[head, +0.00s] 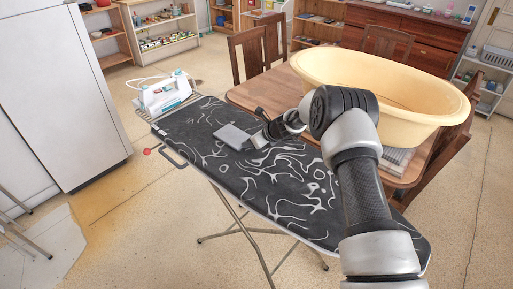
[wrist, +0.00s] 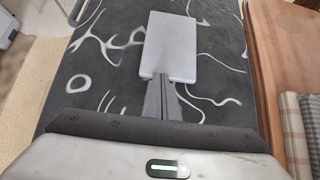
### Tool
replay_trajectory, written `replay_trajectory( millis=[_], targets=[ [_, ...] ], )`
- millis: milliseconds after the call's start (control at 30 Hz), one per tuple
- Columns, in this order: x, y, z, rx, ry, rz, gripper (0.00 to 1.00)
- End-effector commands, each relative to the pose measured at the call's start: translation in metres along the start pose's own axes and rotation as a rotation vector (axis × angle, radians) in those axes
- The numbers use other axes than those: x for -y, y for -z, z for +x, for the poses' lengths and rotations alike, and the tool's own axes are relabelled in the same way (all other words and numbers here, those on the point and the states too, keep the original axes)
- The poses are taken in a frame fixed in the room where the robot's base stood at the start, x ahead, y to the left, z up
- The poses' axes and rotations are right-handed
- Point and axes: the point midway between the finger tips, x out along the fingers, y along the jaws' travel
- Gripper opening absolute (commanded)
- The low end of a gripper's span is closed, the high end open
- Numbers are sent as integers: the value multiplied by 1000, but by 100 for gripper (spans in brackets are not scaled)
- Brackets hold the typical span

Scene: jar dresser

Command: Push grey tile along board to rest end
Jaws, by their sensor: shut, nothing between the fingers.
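The grey tile (head: 232,137) lies flat on the black, white-patterned ironing board (head: 290,196), in the half of the board towards the iron. In the wrist view the tile (wrist: 170,46) is a pale rectangle straight ahead of my gripper (wrist: 161,80). My gripper is shut and empty, low over the board, its fingertips at the tile's near edge. I cannot tell whether they touch it. In the head view my gripper (head: 257,141) is just right of the tile. The wire rest (head: 188,104) is at the board's far left end.
A white and blue iron (head: 166,94) stands on the rest. A wooden table (head: 262,95) with a large yellow tub (head: 385,92) borders the board's right side. Folded checked cloths (wrist: 298,130) lie on the table. The board between tile and iron is clear.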

Motion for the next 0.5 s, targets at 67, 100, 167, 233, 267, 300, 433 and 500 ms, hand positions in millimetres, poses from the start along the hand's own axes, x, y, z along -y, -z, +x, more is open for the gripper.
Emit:
replay_trajectory(
  millis=[67,100,167,233,267,300,433,500],
  targets=[
    [-4,-13,18,-3,-6,-6,0],
    [-4,-17,25,-3,-5,-6,0],
    [-4,-25,34,-3,-5,-5,0],
    [-3,-31,40,-3,-4,-3,0],
    [-4,-34,42,-3,-4,-4,0],
    [-4,-36,44,-4,-5,-3,0],
    [-4,-40,46,-5,-6,-1,0],
    [-4,-41,46,-5,-6,-1,0]
  ],
)
